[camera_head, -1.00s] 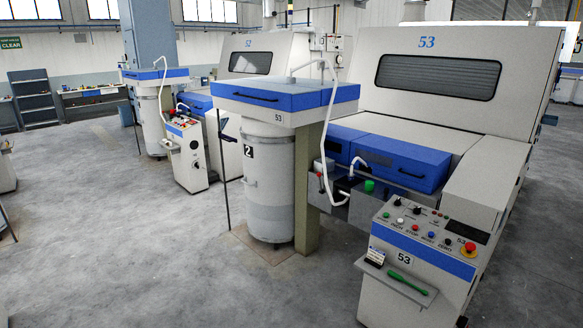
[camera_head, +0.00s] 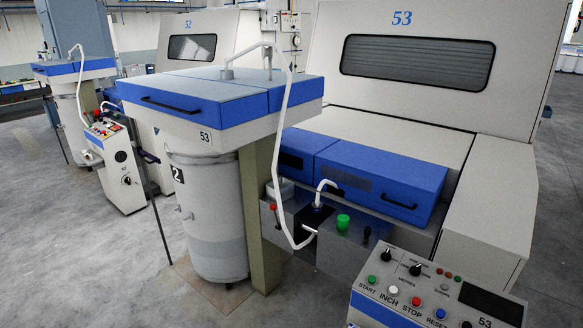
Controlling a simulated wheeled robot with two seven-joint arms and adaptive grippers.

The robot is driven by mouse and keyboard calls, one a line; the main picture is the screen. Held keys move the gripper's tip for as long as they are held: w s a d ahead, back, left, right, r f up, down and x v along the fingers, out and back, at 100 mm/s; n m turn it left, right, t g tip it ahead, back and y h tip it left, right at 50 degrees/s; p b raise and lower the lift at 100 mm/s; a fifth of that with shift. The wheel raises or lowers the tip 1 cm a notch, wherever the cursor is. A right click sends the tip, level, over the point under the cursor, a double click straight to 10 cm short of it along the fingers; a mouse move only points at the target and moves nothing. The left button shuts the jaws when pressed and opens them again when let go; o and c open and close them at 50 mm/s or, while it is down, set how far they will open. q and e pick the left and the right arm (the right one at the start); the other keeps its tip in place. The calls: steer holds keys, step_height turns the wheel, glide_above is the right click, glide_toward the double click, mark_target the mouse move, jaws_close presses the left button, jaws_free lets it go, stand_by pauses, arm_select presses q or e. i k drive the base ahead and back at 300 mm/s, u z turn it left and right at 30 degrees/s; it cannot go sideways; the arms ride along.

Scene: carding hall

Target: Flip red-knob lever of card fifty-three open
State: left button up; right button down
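Card 53 (camera_head: 395,80) stands at the right, with its blue number on the upper panel. A small red knob (camera_head: 273,207) shows on the grey front box (camera_head: 345,250) below the blue cover (camera_head: 380,180), just right of the can-coiler's post. Its lever stem is partly hidden and too small to read, so I cannot tell its position. A green knob (camera_head: 343,222) sits to its right on the same box, with a white bent tube (camera_head: 322,187) between them. Neither of my grippers is in view.
The coiler with blue top (camera_head: 215,95) and the can (camera_head: 210,215) stand left of the box. The control panel (camera_head: 430,290) juts out at the lower right. Card 52 (camera_head: 190,45) is behind. Grey floor at the lower left is clear.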

mark_target(272, 206)
steer(key=u, duration=0.5)
steer(key=i, duration=1.6)
steer(key=u, duration=0.65)
